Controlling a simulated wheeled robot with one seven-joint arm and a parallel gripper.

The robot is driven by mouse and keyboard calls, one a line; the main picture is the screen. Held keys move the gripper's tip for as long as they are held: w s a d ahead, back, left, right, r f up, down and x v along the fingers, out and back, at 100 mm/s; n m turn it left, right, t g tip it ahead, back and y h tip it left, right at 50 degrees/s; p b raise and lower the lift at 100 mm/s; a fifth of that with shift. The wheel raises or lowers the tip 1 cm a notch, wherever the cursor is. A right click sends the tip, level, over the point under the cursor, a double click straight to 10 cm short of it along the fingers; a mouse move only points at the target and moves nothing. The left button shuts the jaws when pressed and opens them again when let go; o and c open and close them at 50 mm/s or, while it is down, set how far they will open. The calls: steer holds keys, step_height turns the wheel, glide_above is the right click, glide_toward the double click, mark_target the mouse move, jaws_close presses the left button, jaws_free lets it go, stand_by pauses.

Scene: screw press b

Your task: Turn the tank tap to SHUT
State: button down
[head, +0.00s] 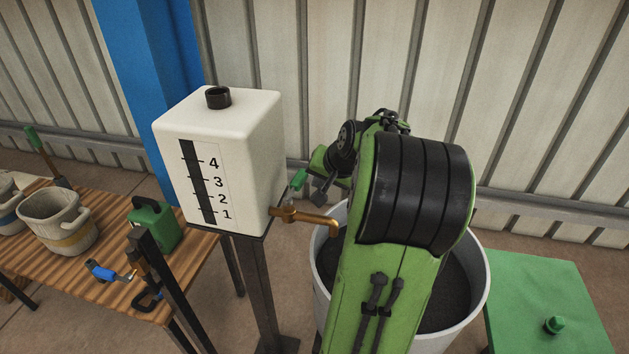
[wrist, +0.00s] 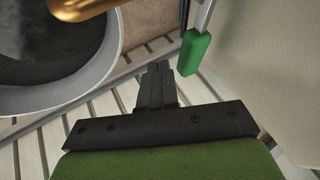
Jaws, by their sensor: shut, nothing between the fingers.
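The white tank (head: 220,130) stands on a dark post, with a scale marked 1 to 4. Its brass tap (head: 308,218) sticks out to the right, low on the tank. The tap's green-tipped lever (head: 298,181) points upward above the brass body. In the wrist view the green lever grip (wrist: 193,52) is just right of and beyond my fingertips, with a small apparent gap. My gripper (wrist: 158,72) is shut and empty; it also shows in the head view (head: 319,194), partly hidden by my arm. No SHUT mark is readable.
A grey tub (head: 482,290) stands below the spout, partly behind my arm. A wooden bench (head: 85,285) at left holds a mug-like pot (head: 58,222), a green can (head: 155,222) and a blue-handled clamp (head: 103,271). A green-topped stand (head: 545,300) is at right.

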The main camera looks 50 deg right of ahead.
mark_target(305, 177)
steer(key=shift+w+a, duration=0.25)
steer(key=shift+w, duration=0.45)
steer(key=shift+w+a+r+n+p, duration=0.1)
steer(key=shift+w+r+n+p, duration=0.15)
steer(key=shift+w+p, duration=0.25)
steer(key=shift+w+f+n+y+p, duration=0.1)
steer(key=shift+w+n+y+p, duration=0.25)
steer(key=shift+n+y, duration=0.3)
steer(key=shift+t, duration=0.3)
